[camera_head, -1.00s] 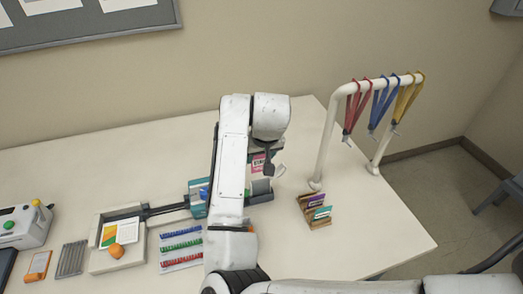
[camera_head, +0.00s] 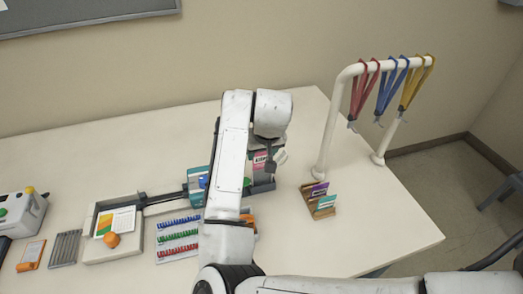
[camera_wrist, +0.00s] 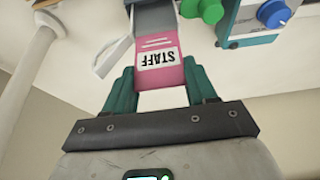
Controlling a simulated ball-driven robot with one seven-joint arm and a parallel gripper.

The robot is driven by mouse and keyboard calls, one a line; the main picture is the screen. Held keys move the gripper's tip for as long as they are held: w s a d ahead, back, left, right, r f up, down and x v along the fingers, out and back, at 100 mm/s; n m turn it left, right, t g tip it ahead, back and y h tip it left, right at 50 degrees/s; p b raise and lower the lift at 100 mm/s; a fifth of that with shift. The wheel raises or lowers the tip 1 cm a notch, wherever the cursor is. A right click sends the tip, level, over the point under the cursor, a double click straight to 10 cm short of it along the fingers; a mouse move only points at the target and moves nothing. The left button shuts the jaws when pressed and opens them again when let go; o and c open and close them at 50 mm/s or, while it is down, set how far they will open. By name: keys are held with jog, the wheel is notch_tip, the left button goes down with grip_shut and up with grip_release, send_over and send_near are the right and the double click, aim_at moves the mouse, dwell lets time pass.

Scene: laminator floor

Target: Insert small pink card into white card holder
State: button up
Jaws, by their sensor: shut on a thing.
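The small pink card (camera_wrist: 160,70), marked STAFF, is between the green fingers of my gripper (camera_wrist: 160,92) in the wrist view. My gripper is shut on it. The card's far end meets a grey piece (camera_wrist: 156,18); I cannot tell whether it is inside or in front of it. A small white piece (camera_wrist: 112,57) is beside the card and may be the white card holder, but I cannot tell. In the head view the pink card (camera_head: 260,158) hangs upright under my wrist, near the teal machine (camera_head: 197,184).
A white rack (camera_head: 322,130) with red, blue and yellow lanyards stands to the right. A wooden stand (camera_head: 322,212) with cards is in front of it. Green and blue knobs (camera_wrist: 270,14) are close to the card. The table's front right is clear.

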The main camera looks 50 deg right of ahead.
aim_at(262, 161)
jog(key=shift+f+b, duration=1.4)
jog(key=shift+f, duration=1)
jog(key=shift+s+f+b, duration=0.25)
jog(key=shift+f+b, duration=0.05)
jog(key=shift+f, duration=0.4)
jog(key=o, duration=0.9)
jog(key=shift+o, duration=0.5)
jog(key=shift+r, duration=0.1)
jog(key=shift+o, duration=0.5)
jog(key=shift+w+r+p, duration=0.1)
jog(key=shift+r+p, duration=1)
jog(key=shift+p, duration=0.1)
jog(key=shift+d+r+p, duration=0.15)
jog(key=shift+r+p, duration=0.75)
jog(key=shift+r, duration=0.25)
jog(key=shift+w+r+p, duration=0.15)
jog(key=shift+r+p, duration=1.2)
jog(key=shift+r, duration=0.1)
